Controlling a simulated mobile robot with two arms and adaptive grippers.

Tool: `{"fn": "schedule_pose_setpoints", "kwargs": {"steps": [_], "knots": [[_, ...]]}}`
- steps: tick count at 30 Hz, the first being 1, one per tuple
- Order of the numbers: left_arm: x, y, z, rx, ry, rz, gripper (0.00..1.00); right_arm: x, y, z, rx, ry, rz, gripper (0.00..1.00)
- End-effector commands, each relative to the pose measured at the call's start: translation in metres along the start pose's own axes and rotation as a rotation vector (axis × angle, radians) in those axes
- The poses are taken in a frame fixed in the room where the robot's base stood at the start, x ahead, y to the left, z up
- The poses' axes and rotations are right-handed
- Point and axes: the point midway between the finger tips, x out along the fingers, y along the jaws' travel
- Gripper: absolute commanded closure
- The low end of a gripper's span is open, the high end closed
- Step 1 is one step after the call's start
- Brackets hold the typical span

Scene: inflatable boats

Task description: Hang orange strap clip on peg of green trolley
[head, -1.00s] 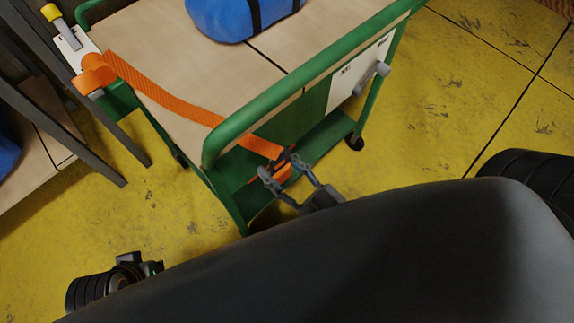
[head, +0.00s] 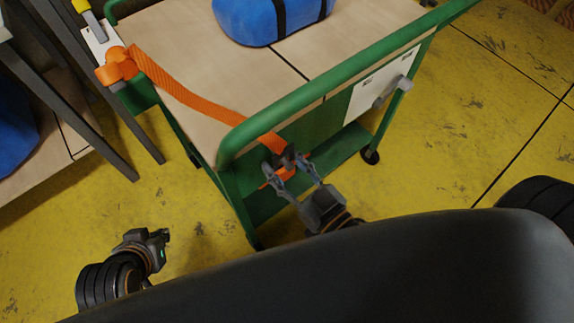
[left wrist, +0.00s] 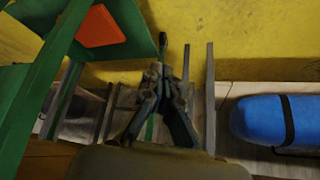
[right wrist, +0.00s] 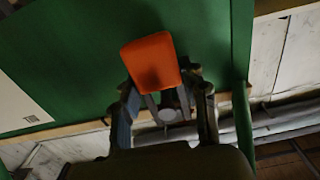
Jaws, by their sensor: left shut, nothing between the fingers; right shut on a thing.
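The orange strap (head: 190,98) runs from an orange fitting (head: 118,66) at the trolley's left end, across the top and down over the front rail. My right gripper (head: 292,162) is shut on the orange clip (right wrist: 150,62) at the strap's hanging end, beside the trolley's green front. The clip is partly hidden by the fingers in the head view. The green trolley (head: 330,88) has a grey peg (head: 391,93) sticking out from a white plate, to the right of the clip and apart from it. My left gripper (head: 158,240) is shut and empty, low over the floor at left.
A blue bag (head: 270,18) lies on the trolley top. A dark-framed rack (head: 75,90) stands at left, with another blue bag (head: 12,125). The yellow floor (head: 480,110) is open to the right of the trolley.

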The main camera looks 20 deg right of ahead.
Motion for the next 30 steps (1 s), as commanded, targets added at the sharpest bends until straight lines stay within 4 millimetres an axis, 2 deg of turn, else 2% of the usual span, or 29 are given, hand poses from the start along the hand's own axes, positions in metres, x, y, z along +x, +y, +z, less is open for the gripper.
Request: {"fn": "schedule_pose_setpoints", "kwargs": {"steps": [15,30], "knots": [[-0.011,-0.005,0.040,-0.012,-0.173,-0.011,1.00,0.010,0.000,0.004,0.001,0.002,-0.001,0.92],[-0.019,-0.008,0.057,-0.008,-0.260,-0.016,1.00,0.012,0.000,0.006,0.000,0.002,0.000,0.92]]}}
